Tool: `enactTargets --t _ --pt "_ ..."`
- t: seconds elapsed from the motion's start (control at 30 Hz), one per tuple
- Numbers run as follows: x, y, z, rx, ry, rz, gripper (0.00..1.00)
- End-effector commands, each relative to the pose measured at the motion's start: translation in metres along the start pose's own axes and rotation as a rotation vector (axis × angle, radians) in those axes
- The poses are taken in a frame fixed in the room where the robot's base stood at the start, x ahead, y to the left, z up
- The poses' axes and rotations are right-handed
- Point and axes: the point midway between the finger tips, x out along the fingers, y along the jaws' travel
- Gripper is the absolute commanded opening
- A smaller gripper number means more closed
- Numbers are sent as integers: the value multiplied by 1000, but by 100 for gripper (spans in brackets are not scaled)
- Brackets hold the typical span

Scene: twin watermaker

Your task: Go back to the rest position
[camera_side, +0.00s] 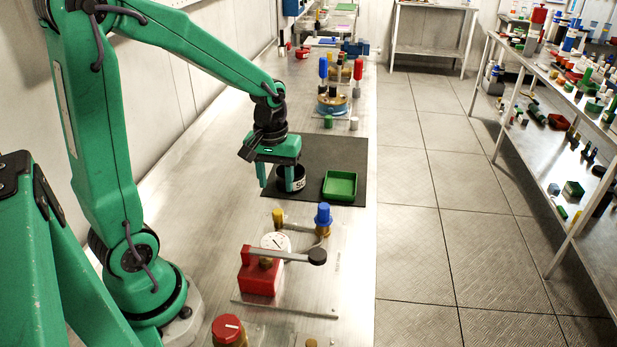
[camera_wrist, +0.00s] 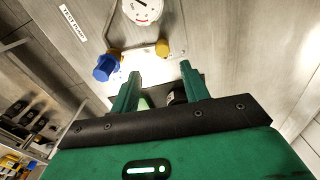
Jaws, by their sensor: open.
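My gripper (camera_side: 276,184) hangs from the green arm over the dark mat (camera_side: 320,155), fingers pointing down. Its two green fingers are apart. A black cup with white lettering (camera_side: 298,184) stands on the mat at the right finger, which partly hides it. I cannot tell whether finger and cup touch. In the wrist view my gripper (camera_wrist: 160,72) is open, and a dark piece that looks like the cup (camera_wrist: 178,98) shows low between the fingers, partly hidden.
A green tray (camera_side: 340,186) lies on the mat, right of the cup. In front stand a red block with a lever (camera_side: 260,272), a gauge (camera_side: 276,242), a blue knob (camera_side: 323,215) and a brass fitting (camera_side: 278,217). Bottles (camera_side: 333,100) stand behind the mat.

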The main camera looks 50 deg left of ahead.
Motion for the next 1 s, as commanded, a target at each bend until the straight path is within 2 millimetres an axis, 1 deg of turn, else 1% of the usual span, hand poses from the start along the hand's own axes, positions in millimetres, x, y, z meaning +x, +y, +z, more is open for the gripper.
enactTargets --t 0.27,0.5,0.7,1.0 --pt "-39 7 23 148 91 45 45" --pt "-71 9 50 304 186 86 45" --pt "-94 8 74 432 268 118 45" --pt "-116 2 108 611 385 156 45"
